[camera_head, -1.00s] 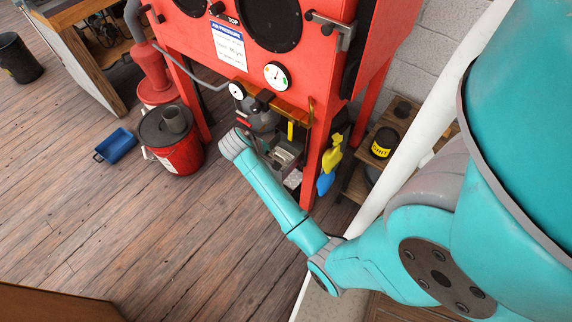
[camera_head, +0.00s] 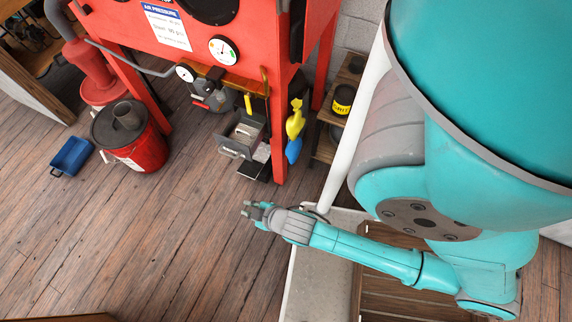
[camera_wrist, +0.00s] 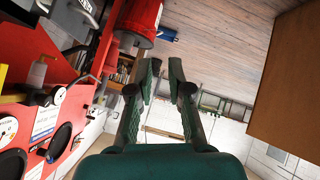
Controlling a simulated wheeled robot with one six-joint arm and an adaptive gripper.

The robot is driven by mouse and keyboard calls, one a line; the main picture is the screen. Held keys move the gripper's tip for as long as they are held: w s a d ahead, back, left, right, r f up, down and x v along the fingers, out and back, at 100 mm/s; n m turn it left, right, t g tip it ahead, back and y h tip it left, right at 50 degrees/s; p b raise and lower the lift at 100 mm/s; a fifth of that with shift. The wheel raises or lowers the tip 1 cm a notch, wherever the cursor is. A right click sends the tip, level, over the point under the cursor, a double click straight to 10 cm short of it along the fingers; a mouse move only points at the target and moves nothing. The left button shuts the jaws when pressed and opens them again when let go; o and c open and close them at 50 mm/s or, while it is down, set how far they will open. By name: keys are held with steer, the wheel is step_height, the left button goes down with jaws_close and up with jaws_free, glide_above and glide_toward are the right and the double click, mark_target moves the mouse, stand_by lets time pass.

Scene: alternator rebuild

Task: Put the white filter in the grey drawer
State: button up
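The grey drawer (camera_head: 232,149) hangs under the red cabinet in the head view and is pulled open. Pale grey-white contents (camera_head: 246,131) show inside it, too small to make out; I cannot tell whether the white filter is among them. A pale speckled piece (camera_head: 262,153) is just right of the drawer front; I cannot tell what it is. My gripper (camera_head: 244,208) is over the wooden floor, in front of and below the drawer in the picture, apart from it.
The red cabinet's leg (camera_head: 280,140) stands right of the drawer, with a yellow and blue spray bottle (camera_head: 295,125) beside it. A red bucket (camera_head: 145,150) and a blue tray (camera_head: 71,156) are at left. The middle floor is clear.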

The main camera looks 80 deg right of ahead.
steer(key=s+a+r+t+y, duration=0.1)
steer(key=s+a+r+t, duration=0.2)
steer(key=s+r, duration=0.3)
steer(key=s+a+r+t+y, duration=0.2)
steer(key=s+a+r, duration=0.3)
steer(key=r, duration=1)
steer(key=shift+s+m+t+y, duration=0.3)
steer(key=shift+s+m+t, duration=0.1)
steer(key=shift+s, duration=0.4)
